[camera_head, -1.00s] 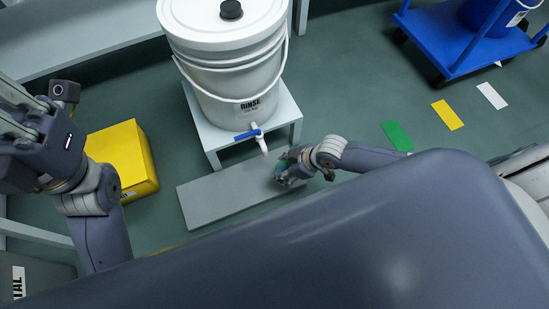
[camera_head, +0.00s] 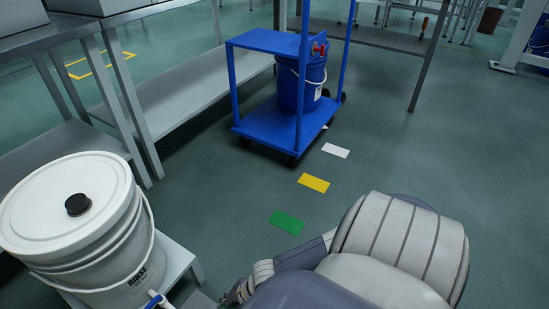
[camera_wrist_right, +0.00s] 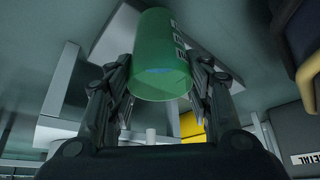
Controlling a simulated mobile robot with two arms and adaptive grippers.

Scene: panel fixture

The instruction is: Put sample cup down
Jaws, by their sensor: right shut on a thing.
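The green sample cup (camera_wrist_right: 160,58) is between the two fingers of my right gripper (camera_wrist_right: 160,85) in the right wrist view. The gripper is shut on it. Dark lettering shows on the cup's side, and a bluish patch shows within its round end facing the camera. In the head view only a small part of my right gripper (camera_head: 238,293) shows, low and left of centre beside the white stand. The cup cannot be made out there. My left gripper is out of view.
A white RINSE bucket (camera_head: 75,210) sits on a white stand (camera_head: 180,262) at lower left. Green (camera_head: 286,222), yellow (camera_head: 314,183) and white (camera_head: 335,150) patches line the floor toward a blue cart (camera_head: 275,128) with a blue bucket (camera_head: 302,85).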

